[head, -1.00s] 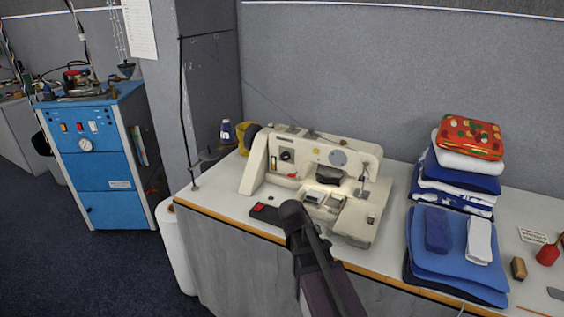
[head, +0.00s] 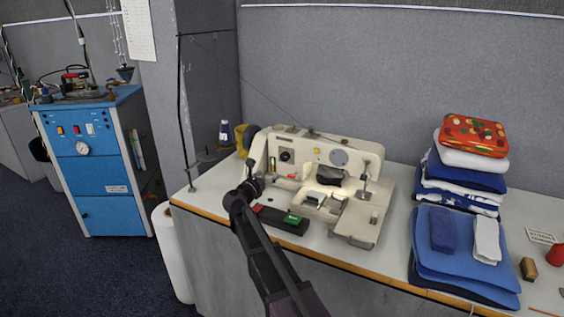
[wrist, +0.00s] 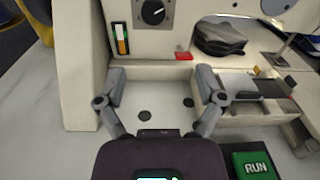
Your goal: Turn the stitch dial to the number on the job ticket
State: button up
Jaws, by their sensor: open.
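The stitch dial (head: 286,156) is a round black knob with a pale pointer line on the sewing machine's cream front. It shows at the top of the wrist view (wrist: 154,12), its upper edge cut off; its numbers are too small to read. My gripper (wrist: 160,85) is open and empty, below and in front of the dial, apart from it. In the head view my gripper (head: 252,184) is at the machine's left front. I cannot make out which item is the job ticket.
The sewing machine (head: 345,150) stands on the table (head: 200,205). A green RUN block (wrist: 255,165) is at lower right, on a black strip (head: 270,216). Folded cloths (head: 455,262) lie to the right.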

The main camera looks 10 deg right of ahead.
aim_at(284, 157)
jog(key=shift+w+a+r+n+t, duration=0.2)
jog(key=shift+w+a+n+t, duration=0.1)
jog(key=shift+a+n, duration=0.15)
jog(key=shift+w+d, duration=0.1)
jog(key=shift+d, duration=0.05)
jog(key=x, duration=1.3)
jog(key=shift+w+d, duration=0.2)
